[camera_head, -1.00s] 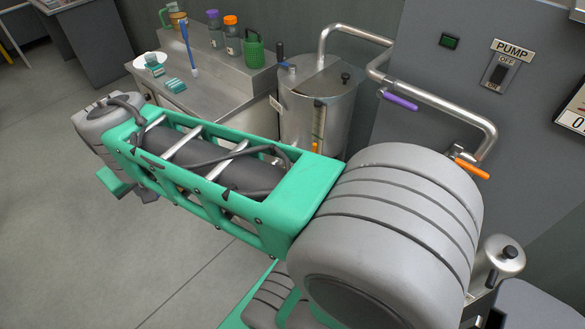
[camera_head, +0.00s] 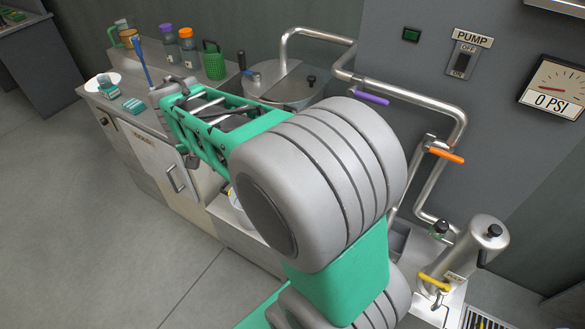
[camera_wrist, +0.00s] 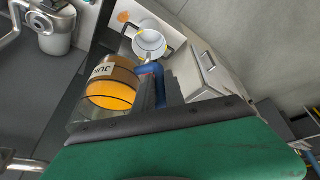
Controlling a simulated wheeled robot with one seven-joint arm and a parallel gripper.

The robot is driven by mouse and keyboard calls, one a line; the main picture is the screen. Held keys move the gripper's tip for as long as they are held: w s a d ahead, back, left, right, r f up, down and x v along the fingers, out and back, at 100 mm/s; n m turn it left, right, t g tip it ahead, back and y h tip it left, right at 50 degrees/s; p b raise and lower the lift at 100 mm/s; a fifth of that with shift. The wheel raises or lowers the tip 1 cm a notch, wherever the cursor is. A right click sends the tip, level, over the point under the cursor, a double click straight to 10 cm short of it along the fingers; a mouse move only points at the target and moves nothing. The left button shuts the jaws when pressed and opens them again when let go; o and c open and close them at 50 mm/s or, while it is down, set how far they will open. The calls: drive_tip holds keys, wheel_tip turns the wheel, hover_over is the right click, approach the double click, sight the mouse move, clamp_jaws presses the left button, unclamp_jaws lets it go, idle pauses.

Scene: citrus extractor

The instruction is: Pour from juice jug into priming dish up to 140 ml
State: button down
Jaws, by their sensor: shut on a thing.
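The juice jug (camera_wrist: 110,72), with a brown band, a label reading "JUI" and orange juice inside, shows at the left of the wrist view. My gripper (camera_wrist: 152,82) is shut on what looks like its blue handle, beside the jug body. A round white vessel (camera_wrist: 150,42), apparently the priming dish, stands just beyond the jug. I cannot read a level in it.
A metal cylinder with a black knob (camera_head: 483,240) stands at the right; pipes with a purple handle (camera_head: 371,99) and an orange handle (camera_head: 446,155) run along the wall. The gauge (camera_head: 556,88) reads about 0 PSI. Bottles (camera_head: 187,45) stand on the back counter.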

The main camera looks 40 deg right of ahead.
drive_tip(key=d+f+m+g, duration=0.1)
drive_tip(key=d+f+m, duration=0.5)
drive_tip(key=d+f, duration=0.4)
drive_tip(key=d+f+m+g+h, duration=0.1)
drive_tip(key=d+f+m, duration=0.5)
drive_tip(key=d+f, duration=0.5)
drive_tip(key=d, duration=0.5)
drive_tip(key=shift+s+f+p, duration=0.2)
drive_tip(key=shift+s+p, duration=0.05)
drive_tip(key=shift+p, duration=0.05)
drive_tip(key=shift+r+h, duration=0.1)
drive_tip(key=shift+h, duration=0.2)
